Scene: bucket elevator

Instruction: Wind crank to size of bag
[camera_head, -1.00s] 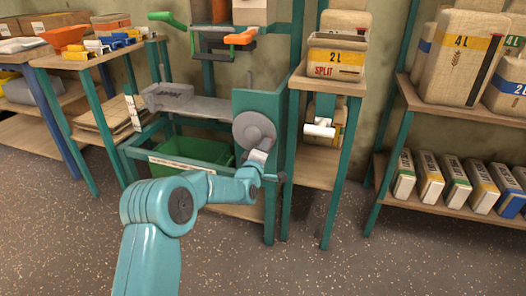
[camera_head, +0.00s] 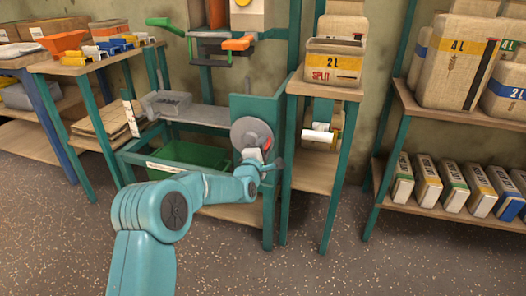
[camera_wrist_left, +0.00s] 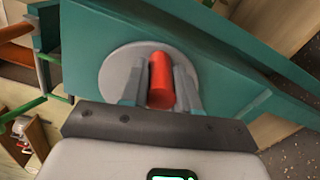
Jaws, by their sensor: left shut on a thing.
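The crank is a round grey disc (camera_head: 251,134) with a red handle (camera_wrist_left: 161,80), mounted on the side of the teal elevator frame (camera_head: 256,102). My left gripper (camera_wrist_left: 161,84) is shut on the red handle, its two fingers on either side of it. In the head view the gripper (camera_head: 262,158) lies over the disc's lower right edge, and only a little red shows. My right gripper is not in view.
A green bin (camera_head: 188,160) sits low inside the frame. A white roll (camera_head: 319,136) hangs under the small table. Shelves (camera_head: 440,120) at right hold bags marked 4 L and 2 L and several cartons. The speckled floor in front is clear.

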